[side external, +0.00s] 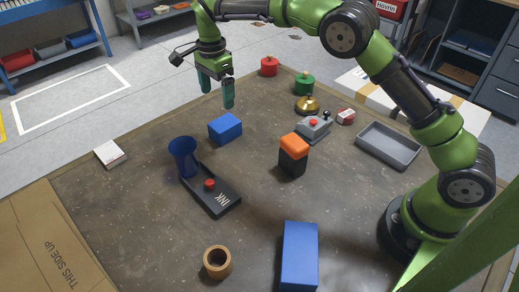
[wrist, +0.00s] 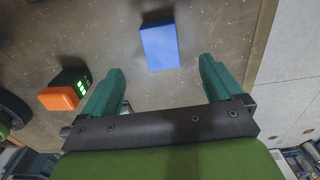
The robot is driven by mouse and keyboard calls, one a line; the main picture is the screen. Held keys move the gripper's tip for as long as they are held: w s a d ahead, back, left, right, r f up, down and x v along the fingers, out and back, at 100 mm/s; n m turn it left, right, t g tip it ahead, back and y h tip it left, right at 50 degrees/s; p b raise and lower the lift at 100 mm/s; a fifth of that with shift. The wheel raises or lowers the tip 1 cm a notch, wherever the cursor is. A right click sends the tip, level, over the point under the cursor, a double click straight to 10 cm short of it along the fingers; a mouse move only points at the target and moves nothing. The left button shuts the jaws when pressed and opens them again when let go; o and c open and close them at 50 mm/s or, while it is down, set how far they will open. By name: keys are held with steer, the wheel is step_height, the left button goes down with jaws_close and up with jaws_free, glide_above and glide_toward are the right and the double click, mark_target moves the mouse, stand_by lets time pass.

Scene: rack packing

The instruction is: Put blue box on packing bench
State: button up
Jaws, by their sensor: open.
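A small blue box (side external: 225,129) lies on the dark brown worktop (side external: 130,190), near its middle back. It also shows in the wrist view (wrist: 159,45), ahead of and between the fingertips. A larger blue block (side external: 300,255) sits at the front of the same worktop. My gripper (side external: 216,94) is open and empty, raised above and behind the small box, with teal fingers pointing down. The fingers also show in the wrist view (wrist: 160,68), apart from the box. I cannot tell which surface is named the packing bench.
An orange and black block (side external: 293,155) stands right. A grey tray (side external: 389,145), brass bell (side external: 307,104) and wooden ring (side external: 217,262) are around.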

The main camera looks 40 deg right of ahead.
mark_target(221, 124)
step_height(221, 124, down, 12)
steer(key=shift+r, duration=0.25)
stand_by(0.3)
steer(key=c, duration=1.3)
